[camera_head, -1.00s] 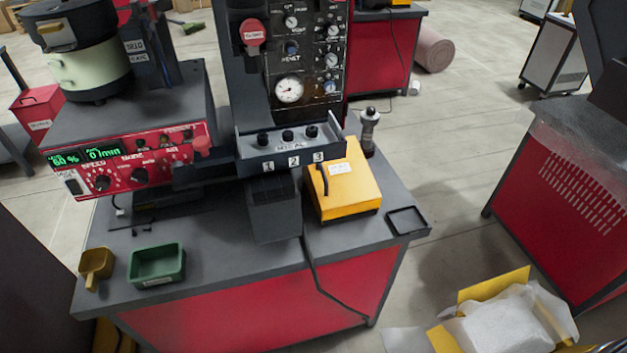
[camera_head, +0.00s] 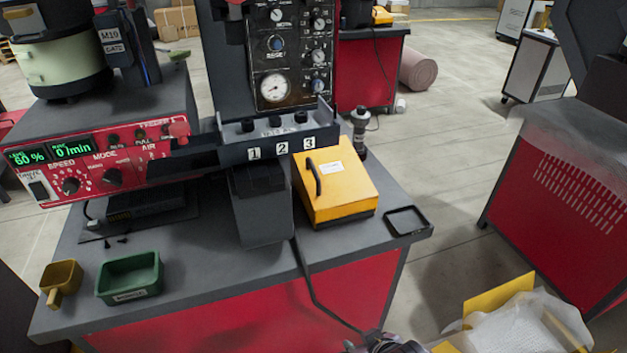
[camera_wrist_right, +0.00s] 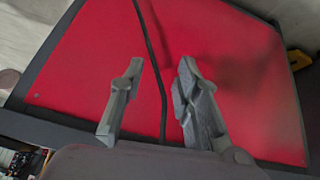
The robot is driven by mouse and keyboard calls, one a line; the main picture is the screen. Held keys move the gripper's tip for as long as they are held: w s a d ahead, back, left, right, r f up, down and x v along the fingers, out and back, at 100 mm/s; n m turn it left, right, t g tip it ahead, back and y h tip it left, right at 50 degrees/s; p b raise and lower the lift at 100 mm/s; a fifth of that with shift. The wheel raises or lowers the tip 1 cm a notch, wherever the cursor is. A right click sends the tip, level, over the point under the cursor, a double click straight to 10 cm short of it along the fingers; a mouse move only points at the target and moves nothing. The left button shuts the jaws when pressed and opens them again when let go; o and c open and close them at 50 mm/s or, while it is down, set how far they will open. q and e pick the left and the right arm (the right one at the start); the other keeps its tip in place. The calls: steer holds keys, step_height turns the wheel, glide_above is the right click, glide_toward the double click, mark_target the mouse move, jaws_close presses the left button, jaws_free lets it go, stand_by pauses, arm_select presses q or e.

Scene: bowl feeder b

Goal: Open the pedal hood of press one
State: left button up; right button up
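The yellow pedal hood (camera_head: 340,188) sits on the grey bench top, right of the press column. It is closed, with a dark curved handle (camera_head: 314,177) on its left side and a white label on top. My right gripper shows in the right wrist view (camera_wrist_right: 160,85); its two fingers are apart with nothing between them. They point at the red front panel of the bench (camera_wrist_right: 95,65), with the black cable behind. In the head view, part of my right arm (camera_head: 388,345) shows at the bottom edge, below the hood. My left gripper is not in view.
A green bin (camera_head: 130,278) and a small yellow scoop (camera_head: 61,279) stand at the bench's left front. A black tray (camera_head: 407,221) lies at the right corner. A black cable (camera_head: 312,290) hangs over the front edge. An open box (camera_head: 515,325) with white wrapping stands at lower right.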

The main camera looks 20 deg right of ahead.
steer(key=w+r+t, duration=0.7)
steer(key=w+r, duration=0.5)
steer(key=r, duration=0.1)
steer(key=t, duration=0.5)
glide_toward(317, 177)
steer(key=shift+h, duration=0.3)
steer(key=w, duration=1.3)
steer(key=shift+r, duration=0.15)
steer(key=shift+c, duration=0.2)
jaws_close()
